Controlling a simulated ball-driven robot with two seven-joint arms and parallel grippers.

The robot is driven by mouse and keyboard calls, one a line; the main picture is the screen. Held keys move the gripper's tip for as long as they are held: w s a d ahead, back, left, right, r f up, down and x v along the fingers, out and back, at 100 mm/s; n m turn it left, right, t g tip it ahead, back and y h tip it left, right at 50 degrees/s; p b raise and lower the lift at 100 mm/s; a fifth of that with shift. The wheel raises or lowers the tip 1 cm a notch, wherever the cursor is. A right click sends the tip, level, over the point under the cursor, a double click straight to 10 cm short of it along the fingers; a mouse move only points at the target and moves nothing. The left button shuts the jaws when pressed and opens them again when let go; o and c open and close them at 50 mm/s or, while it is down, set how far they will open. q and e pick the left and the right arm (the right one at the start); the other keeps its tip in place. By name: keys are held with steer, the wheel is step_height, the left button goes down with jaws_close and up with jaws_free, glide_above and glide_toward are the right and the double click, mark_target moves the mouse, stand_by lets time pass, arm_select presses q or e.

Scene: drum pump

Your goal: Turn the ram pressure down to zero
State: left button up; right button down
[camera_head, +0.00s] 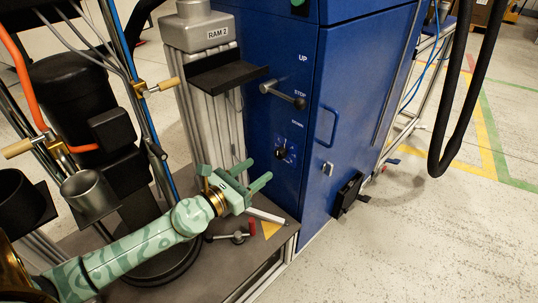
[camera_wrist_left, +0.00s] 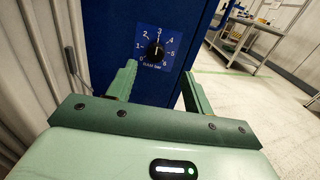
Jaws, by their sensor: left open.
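The black round pressure knob (camera_head: 282,152) sits low on the front of the blue cabinet. In the left wrist view the knob (camera_wrist_left: 155,51) shows on a blue dial plate numbered from 0 upward, and its pointer seems to be near 3. My left gripper (camera_head: 260,169) is open and empty, in front of the cabinet and below and left of the knob in the head view. In the left wrist view its two fingers point toward the panel, on either side of the dial and apart from the knob. My right gripper is not in view.
A lever (camera_head: 284,96) marked UP, STOP and DOWN sticks out above the knob. A door handle (camera_head: 327,124) is to its right. The RAM 2 column (camera_head: 210,110) and a black drum pump (camera_head: 80,95) stand left. Small tools lie on the platform (camera_head: 215,262). Open floor lies right.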

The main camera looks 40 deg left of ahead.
mark_target(278, 156)
arm_select(q)
steer(key=w, duration=0.5)
steer(key=w+f, duration=0.1)
steer(key=w, duration=0.2)
steer(key=shift+w+d, duration=0.1)
steer(key=shift+d, duration=0.2)
steer(key=c, duration=1)
